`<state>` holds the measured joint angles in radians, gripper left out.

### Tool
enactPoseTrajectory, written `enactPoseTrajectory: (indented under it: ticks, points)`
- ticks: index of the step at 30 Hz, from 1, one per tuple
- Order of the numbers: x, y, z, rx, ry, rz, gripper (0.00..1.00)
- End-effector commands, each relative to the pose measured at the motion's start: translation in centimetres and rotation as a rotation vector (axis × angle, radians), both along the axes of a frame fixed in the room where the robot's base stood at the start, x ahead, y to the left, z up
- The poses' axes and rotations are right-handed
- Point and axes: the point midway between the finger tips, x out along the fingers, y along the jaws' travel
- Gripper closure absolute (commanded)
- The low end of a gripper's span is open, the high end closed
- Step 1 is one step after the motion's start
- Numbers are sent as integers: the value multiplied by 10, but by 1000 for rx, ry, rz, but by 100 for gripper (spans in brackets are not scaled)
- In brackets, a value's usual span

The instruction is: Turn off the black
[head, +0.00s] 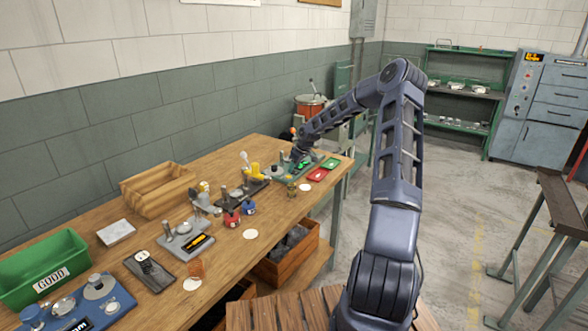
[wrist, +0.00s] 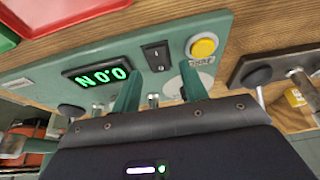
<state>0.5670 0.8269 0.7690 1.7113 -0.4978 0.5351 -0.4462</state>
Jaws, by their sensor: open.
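A black rocker switch (wrist: 156,56) is set in the top of a green-based machine (wrist: 215,28), between a lit green display (wrist: 97,75) and a yellow button (wrist: 204,46). My gripper (wrist: 160,84) is open and empty, with its two green fingers low over the machine. The switch shows just beyond the fingertips, roughly centred between them; I cannot tell whether they touch the machine. In the head view my gripper (head: 299,154) is at the green machine (head: 290,175) near the bench's far end. The switch is too small to make out there.
A black-based machine (wrist: 268,68) stands close on the right in the wrist view. A red tray (head: 317,175) and a green tray (head: 330,163) lie beside the green machine. More coilers, a wooden box (head: 158,190) and a green GOOD bin (head: 45,264) crowd the wooden bench (head: 225,270).

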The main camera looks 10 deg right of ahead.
Motion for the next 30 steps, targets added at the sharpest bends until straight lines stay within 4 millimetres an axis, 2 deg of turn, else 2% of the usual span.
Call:
enactPoseTrajectory:
  ticks: [4,13,14,20,30]
  points:
    - [3,3,-8,1,-1,0,56]
    - [3,3,-10,0,0,0,56]
    - [3,3,-10,0,0,0,60]
    - [3,3,-9,0,0,0,100]
    - [5,6,-10,-46,44,3,100]
